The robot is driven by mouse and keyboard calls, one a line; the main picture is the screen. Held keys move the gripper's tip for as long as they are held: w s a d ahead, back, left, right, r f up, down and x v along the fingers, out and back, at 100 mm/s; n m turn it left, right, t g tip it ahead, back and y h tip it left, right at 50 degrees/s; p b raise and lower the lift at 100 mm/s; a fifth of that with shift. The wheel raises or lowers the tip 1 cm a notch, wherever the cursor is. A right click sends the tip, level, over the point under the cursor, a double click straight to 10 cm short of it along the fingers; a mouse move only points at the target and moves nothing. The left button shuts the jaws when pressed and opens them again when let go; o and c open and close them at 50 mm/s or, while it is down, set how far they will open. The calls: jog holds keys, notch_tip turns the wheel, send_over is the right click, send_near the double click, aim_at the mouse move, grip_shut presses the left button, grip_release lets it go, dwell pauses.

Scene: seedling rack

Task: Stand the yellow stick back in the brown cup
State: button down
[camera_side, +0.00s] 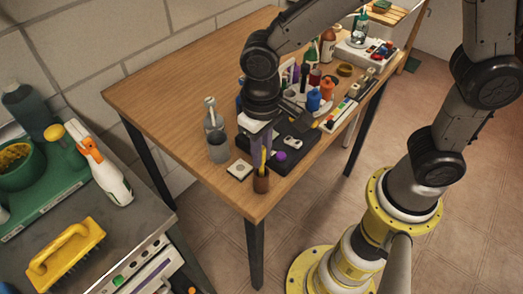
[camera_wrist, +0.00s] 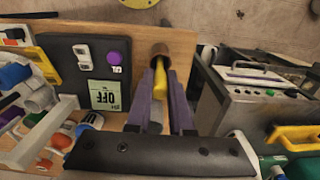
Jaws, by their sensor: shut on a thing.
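The brown cup (camera_side: 261,184) stands upright near the table's front corner; it also shows at the top of the wrist view (camera_wrist: 158,48). My gripper (camera_side: 262,150) is above the cup, pointing down. Its purple fingers (camera_wrist: 162,76) are shut on the yellow stick (camera_wrist: 160,84). In the side view the yellow stick (camera_side: 263,160) is roughly upright between the fingers, and its lower end meets the cup's mouth. The cup wall and fingers hide how deep the end sits.
Bottles and small parts crowd the table's right side. The table's left part is clear.

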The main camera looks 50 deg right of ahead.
jog(key=shift+f, duration=0.1)
jog(key=c, duration=0.8)
grip_release()
notch_tip(320, 180, up, 12)
jog(key=s+d+t, duration=0.2)
jog(key=s+d, duration=0.3)
jog(key=d, duration=0.3)
jog(key=s+d+t, duration=0.3)
jog(key=s+d, duration=0.3)
jog(key=d, duration=0.3)
jog(key=shift+s+t, duration=0.2)
jog(key=shift+t, duration=0.1)
